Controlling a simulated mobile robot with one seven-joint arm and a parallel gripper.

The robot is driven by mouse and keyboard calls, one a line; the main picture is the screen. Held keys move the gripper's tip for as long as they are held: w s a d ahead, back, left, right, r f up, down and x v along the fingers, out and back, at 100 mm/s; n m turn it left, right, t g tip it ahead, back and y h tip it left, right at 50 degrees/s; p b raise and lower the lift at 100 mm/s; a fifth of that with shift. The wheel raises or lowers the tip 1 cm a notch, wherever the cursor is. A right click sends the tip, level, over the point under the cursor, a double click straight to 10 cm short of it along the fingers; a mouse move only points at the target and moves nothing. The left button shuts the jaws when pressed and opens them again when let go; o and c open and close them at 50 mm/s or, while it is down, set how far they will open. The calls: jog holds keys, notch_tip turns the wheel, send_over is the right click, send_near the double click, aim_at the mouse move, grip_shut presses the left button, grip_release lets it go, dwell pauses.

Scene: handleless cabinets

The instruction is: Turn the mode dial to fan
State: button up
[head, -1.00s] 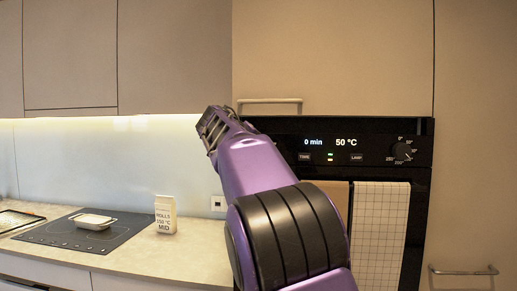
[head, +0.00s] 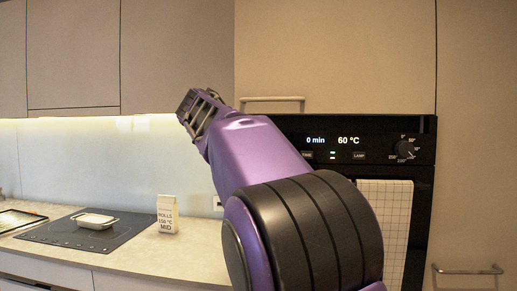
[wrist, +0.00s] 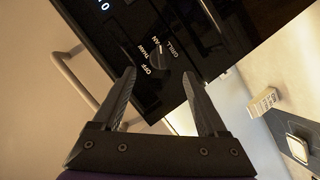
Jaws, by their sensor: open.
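The mode dial (wrist: 157,61) is a dark round knob on the black oven panel in the wrist view. The labels OFF, THAW, FAN and GRILL are printed around it. I cannot tell for certain which label its mark points to. My arm hides this dial in the head view. My gripper (wrist: 158,76) is open and empty, its two fingertips on either side of the dial's lower part in the picture; I cannot tell whether they touch it. The gripper (head: 197,108) also shows at the upper left of my purple arm in the head view.
The oven's temperature dial (head: 405,149) is at the panel's right; the display (head: 331,140) reads 0 min, 60 °C. A checked towel (head: 397,215) hangs below. A bar handle (head: 272,100) is above. A carton (head: 167,214) and a hob (head: 85,231) are on the left.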

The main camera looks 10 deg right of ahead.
jog(key=v, duration=1)
jog(key=shift+s+a+b, duration=0.2)
jog(key=shift+s+b, duration=0.05)
jog(key=shift+b, duration=0.1)
jog(key=shift+r, duration=0.15)
